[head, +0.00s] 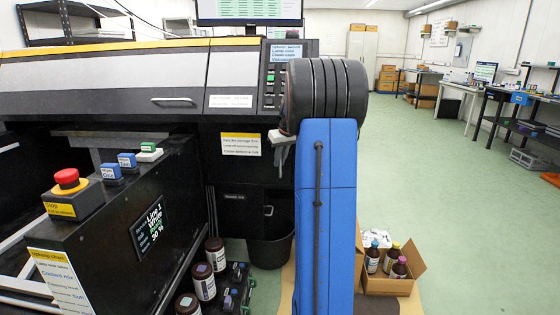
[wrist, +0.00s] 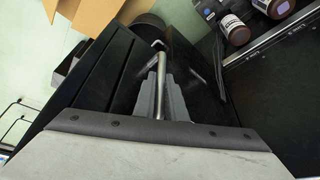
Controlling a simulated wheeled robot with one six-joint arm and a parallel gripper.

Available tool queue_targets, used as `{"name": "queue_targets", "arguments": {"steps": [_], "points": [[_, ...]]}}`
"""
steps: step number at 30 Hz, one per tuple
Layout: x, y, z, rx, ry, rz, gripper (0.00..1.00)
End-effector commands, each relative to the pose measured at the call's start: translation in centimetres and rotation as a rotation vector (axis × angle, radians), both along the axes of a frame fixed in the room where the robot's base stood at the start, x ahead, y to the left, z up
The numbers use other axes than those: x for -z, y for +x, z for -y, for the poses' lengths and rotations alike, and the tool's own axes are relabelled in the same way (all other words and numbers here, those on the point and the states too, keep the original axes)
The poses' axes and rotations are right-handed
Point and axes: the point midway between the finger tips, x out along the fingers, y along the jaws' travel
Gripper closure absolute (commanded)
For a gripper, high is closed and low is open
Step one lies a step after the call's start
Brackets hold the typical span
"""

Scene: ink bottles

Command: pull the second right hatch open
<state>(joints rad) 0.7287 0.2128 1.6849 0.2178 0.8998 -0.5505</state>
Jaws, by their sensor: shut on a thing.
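In the wrist view, my gripper (wrist: 158,98) has its two grey stepped fingers closed around a silver bar handle (wrist: 158,78). The handle's hooked far end shows beyond the fingertips. A black panel (wrist: 108,85) with grooves lies to the left of the fingers, and a dark surface lies to the right; I cannot tell for sure which of these is the second right hatch. In the head view, my blue arm stands before the right end of the black machine (head: 235,182), and my gripper is mostly hidden there. How far the hatch stands open cannot be told.
Brown bottles (head: 203,282) stand on the floor left of my arm, near a black bin (head: 270,240). A cardboard box (head: 392,285) with bottles is at the right. A control console (head: 130,220) juts out at the left. The green floor (head: 440,170) at the right is largely clear.

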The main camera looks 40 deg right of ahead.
Motion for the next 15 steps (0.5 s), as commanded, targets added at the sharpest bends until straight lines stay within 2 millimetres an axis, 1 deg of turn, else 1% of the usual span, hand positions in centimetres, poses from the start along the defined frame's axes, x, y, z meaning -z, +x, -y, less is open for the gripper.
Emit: {"name": "queue_targets", "arguments": {"steps": [5,8,11,15], "points": [[-0.1,-0.8,-1.3,0.04,0.0,0.0,1.0],[-0.1,-1.4,-2.6,0.08,0.0,0.0,1.0],[-0.1,-2.2,-4.2,0.131,-0.001,0.001,1.0],[-0.1,-3.3,-6.8,0.217,-0.001,0.001,1.0]]}}
